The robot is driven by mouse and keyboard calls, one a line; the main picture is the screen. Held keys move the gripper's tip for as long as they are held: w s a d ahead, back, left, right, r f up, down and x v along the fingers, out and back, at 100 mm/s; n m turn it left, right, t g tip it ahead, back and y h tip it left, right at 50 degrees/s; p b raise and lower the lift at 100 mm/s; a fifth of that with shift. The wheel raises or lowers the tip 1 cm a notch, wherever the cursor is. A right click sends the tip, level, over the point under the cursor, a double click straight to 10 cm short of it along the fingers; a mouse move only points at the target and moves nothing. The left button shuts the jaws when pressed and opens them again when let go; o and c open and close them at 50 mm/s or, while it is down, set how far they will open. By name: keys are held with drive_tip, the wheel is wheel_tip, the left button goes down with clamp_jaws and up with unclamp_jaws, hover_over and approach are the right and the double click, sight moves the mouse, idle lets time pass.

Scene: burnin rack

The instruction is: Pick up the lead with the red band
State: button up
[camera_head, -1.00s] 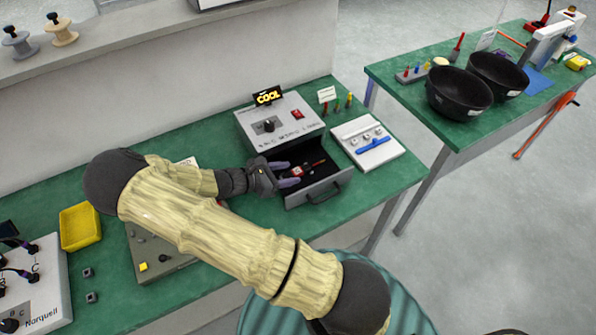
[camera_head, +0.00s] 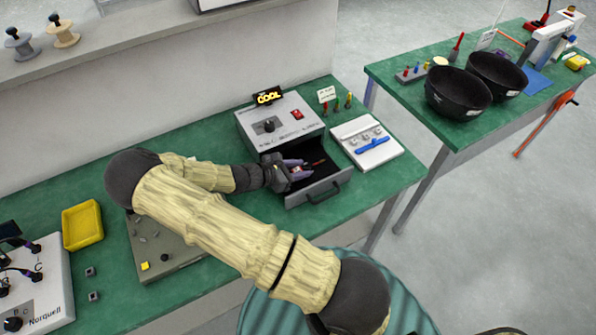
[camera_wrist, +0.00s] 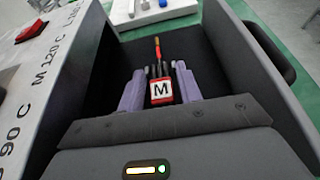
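I cannot tell whether these are one piece, nor clearly make out a red band. My gripper (camera_wrist: 158,78) is in the drawer with its purple fingers apart, one on each side of the block and prongs. Gaps show between the fingers and the block. In the head view my gripper (camera_head: 298,168) partly hides them.
The box (camera_head: 280,125) has a COOL sign (camera_head: 268,96) on top. The drawer walls stand close around my gripper. A white tray with a blue bar (camera_head: 367,143) lies to the right. A yellow tray (camera_head: 82,225) is at the left. Black bowls (camera_head: 459,92) stand on another table.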

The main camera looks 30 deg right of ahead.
sight(299, 170)
clamp_jaws()
drive_tip(key=shift+r, duration=0.1)
drive_tip(key=shift+w+r, duration=0.15)
drive_tip(key=shift+r, duration=0.1)
wheel_tip(299, 170, up, 17)
drive_tip(key=shift+s+r, duration=0.2)
idle(0.4)
